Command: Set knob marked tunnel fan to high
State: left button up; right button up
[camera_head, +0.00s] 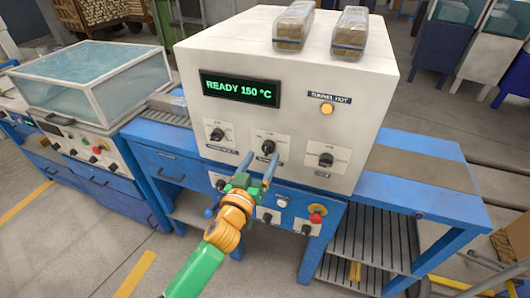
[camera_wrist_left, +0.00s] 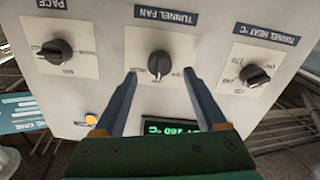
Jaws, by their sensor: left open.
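The tunnel fan knob (camera_head: 268,146) is a black knob on a white plate, the middle one of three across the front of the white machine. In the left wrist view, which is upside down, the knob (camera_wrist_left: 159,64) sits under the label TUNNEL FAN (camera_wrist_left: 166,16). Its setting marks are too small or covered to read, and I cannot tell its setting. My left gripper (camera_head: 262,157) is open and empty in front of the panel. In the wrist view its fingertips (camera_wrist_left: 159,72) lie either side of the knob, with no visible contact. My right gripper is not in view.
The tunnel heat knob (camera_wrist_left: 256,74) and pace knob (camera_wrist_left: 57,51) flank it. An amber lamp (camera_head: 327,109) is on the panel. A red button (camera_head: 317,213) and small controls are on the blue front below.

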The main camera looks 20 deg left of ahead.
aim_at(266, 152)
pick_arm(q)
jog(key=w, duration=0.3)
jog(key=shift+w+d+f, duration=0.1)
jog(key=shift+w, duration=0.2)
jog(key=shift+s, duration=0.1)
grip_shut()
jog(key=shift+m, duration=0.3)
jog(key=m, duration=0.5)
jog(key=shift+m, duration=0.4)
jog(key=m, duration=0.5)
jog(key=shift+p, duration=0.3)
jog(key=shift+m, duration=0.4)
